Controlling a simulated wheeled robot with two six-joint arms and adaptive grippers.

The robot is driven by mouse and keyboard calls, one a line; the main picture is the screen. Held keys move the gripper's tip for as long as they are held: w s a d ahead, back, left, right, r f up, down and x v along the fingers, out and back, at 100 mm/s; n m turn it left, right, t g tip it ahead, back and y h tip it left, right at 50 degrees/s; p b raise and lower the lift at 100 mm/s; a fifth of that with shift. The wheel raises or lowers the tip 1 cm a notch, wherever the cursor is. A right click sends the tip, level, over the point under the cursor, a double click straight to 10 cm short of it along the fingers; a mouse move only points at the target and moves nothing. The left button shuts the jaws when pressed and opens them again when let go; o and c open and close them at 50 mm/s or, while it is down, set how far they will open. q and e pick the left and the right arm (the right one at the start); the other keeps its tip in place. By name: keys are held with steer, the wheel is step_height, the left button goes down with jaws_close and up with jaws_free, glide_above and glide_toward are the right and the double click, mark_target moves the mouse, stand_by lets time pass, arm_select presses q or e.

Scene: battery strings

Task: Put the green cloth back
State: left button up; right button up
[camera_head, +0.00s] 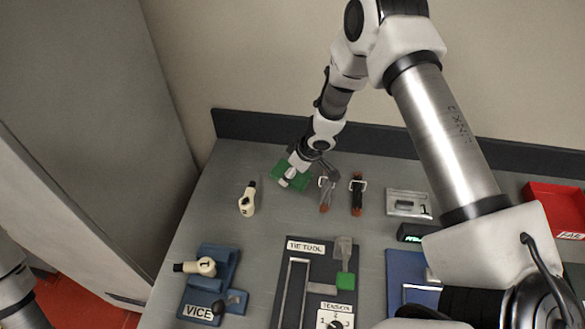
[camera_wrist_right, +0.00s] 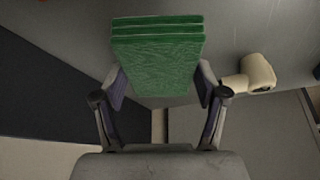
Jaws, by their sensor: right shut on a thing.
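The green cloth (camera_wrist_right: 158,62) is a folded, layered block between the two fingers of my right gripper (camera_wrist_right: 160,85) in the right wrist view. The right gripper is shut on it. In the head view the cloth (camera_head: 281,171) is at the back left of the grey table, partly hidden by the gripper (camera_head: 297,170). I cannot tell whether the cloth touches the table top or is just above it. Part of my left arm shows at the lower left edge of the head view, but its gripper is out of view.
A cream-handled tool (camera_head: 247,200) lies left of the cloth, and two orange-tipped tools (camera_head: 325,193) (camera_head: 357,193) lie to its right. A dark rail (camera_head: 250,124) borders the back.

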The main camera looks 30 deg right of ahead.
step_height(320, 180, down, 3)
steer(key=shift+f, duration=0.1)
steer(key=shift+w+f, duration=0.1)
steer(key=shift+f, duration=0.15)
steer(key=o, duration=1.1)
steer(key=shift+f, duration=0.1)
